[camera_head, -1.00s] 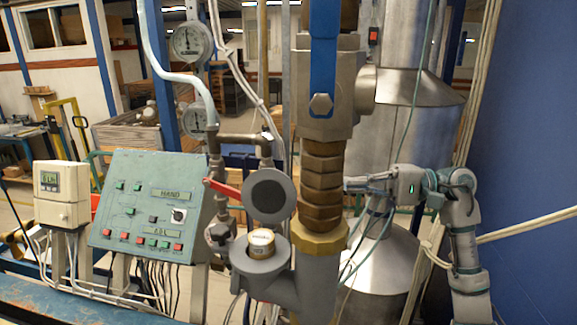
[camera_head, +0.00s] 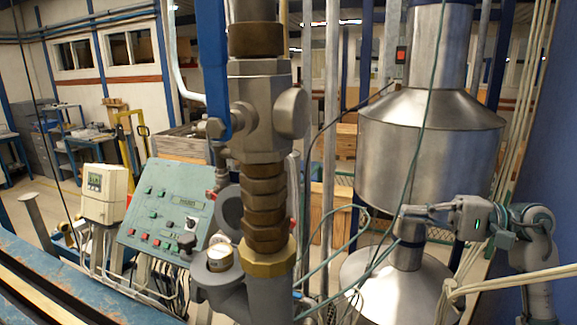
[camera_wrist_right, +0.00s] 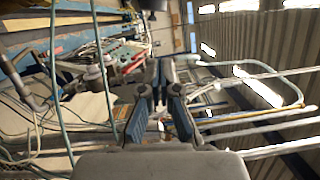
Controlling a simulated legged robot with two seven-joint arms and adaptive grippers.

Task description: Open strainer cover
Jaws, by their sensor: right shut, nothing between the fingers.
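A grey round cover (camera_head: 229,211) stands upright, tilted up behind a grey pipe body (camera_head: 224,284) with a pale round dial face (camera_head: 220,257) on top. The brass pipe column partly hides this cover. I cannot tell for sure whether it is the strainer cover. My right gripper (camera_head: 405,213) is to the right of the column, in front of the metal tank, well apart from the cover. In the right wrist view its two fingers (camera_wrist_right: 157,92) show with nothing held. It is shut and empty. My left gripper is not in view.
The brass and steel pipe (camera_head: 265,195) with a blue valve handle (camera_head: 213,70) stands between the cover and my right arm. A green control panel (camera_head: 165,213) is at left. A shiny tank (camera_head: 430,150) and thin green hoses (camera_head: 335,255) are behind and beside the gripper.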

